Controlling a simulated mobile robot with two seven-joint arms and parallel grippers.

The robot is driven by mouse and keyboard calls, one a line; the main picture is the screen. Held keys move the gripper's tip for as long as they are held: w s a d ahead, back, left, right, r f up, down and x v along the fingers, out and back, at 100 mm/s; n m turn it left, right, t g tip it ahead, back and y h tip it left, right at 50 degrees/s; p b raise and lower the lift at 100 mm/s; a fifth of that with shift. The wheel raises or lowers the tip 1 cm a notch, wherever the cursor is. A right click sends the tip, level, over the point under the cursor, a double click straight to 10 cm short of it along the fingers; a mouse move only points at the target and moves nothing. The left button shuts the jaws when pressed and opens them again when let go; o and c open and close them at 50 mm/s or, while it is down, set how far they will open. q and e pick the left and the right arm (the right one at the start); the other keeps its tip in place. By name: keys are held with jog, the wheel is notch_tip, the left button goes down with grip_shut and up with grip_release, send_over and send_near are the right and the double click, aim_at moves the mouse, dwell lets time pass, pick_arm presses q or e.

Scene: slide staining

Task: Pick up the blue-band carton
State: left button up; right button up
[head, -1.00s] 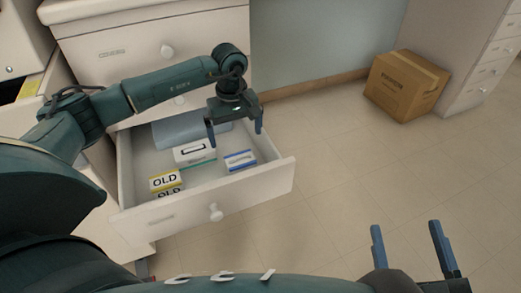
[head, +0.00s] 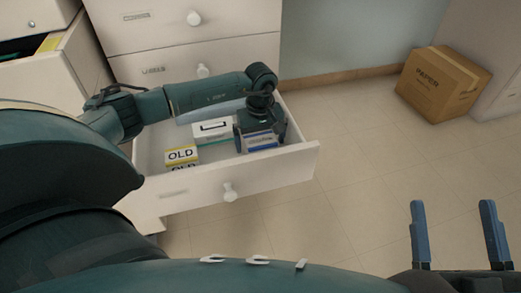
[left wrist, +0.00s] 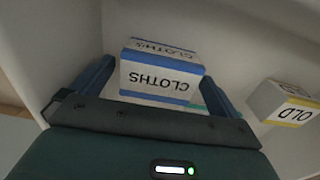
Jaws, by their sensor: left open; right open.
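The blue-band carton (head: 262,143) is a small white box with blue edges, lying in the open drawer (head: 270,170). In the left wrist view the carton (left wrist: 158,78) reads CLOTHS. My left gripper (head: 260,134) is open, low in the drawer above the carton. In the left wrist view its fingers (left wrist: 158,74) stand on either side of the carton, with visible gaps, not closed on it. In the head view the gripper hides the carton's top. My right gripper (head: 452,205) is open and empty, above the floor at the lower right.
A yellow-band carton marked OLD (head: 182,156) and a white box with a dark-outlined label (head: 212,131) share the drawer. The drawer walls stand close around the left gripper. A cardboard box marked PAPER (head: 440,82) sits on the floor. Open floor lies right of the drawer.

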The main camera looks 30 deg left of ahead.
pick_arm(q)
jog(key=shift+f, duration=0.7)
jog(key=shift+c, duration=0.3)
jog(key=c, duration=1)
